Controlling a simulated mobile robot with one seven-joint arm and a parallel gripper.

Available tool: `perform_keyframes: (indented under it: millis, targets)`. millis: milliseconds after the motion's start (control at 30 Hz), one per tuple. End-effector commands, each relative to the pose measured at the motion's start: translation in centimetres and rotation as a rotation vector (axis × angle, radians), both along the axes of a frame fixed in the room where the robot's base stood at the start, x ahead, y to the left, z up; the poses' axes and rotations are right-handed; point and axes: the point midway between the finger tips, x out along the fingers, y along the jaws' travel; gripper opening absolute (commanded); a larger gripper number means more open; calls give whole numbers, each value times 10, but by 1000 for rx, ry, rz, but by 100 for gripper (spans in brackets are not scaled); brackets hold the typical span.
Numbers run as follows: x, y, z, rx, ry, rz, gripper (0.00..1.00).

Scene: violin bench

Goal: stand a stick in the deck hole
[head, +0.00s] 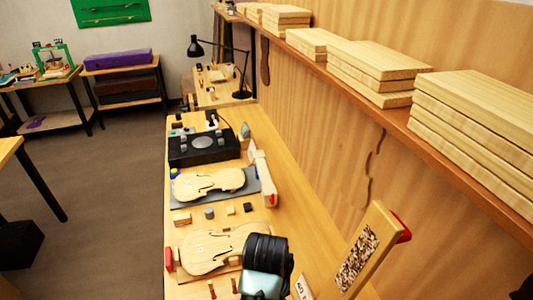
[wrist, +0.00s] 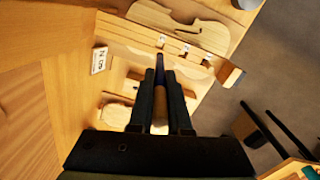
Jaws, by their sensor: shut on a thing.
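In the wrist view my gripper (wrist: 160,76) is shut on a slim stick (wrist: 161,96), brown near the jaws with a dark bluish end pointing away from me. Beyond its tip lies a pale wooden deck (wrist: 120,40) with a few small light marks or openings along it. I cannot tell which is the hole, or whether the stick's tip touches the deck. In the head view my dark wrist hides the jaws and the stick.
A violin-shaped plate (head: 205,250) lies on the bench left of my wrist, and another (head: 208,184) lies farther back. Small blocks (head: 182,219) sit between them. A small label card (wrist: 99,60) lies beside the deck. A shelf with stacked boards (head: 470,125) runs along the right wall.

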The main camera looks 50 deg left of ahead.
Motion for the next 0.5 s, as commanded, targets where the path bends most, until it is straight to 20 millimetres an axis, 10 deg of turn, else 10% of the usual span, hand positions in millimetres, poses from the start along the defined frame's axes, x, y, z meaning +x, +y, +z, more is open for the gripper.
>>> perform_keyframes:
  millis: [500]
  targets:
    - [0,-1,-20,-2,1,0,0]
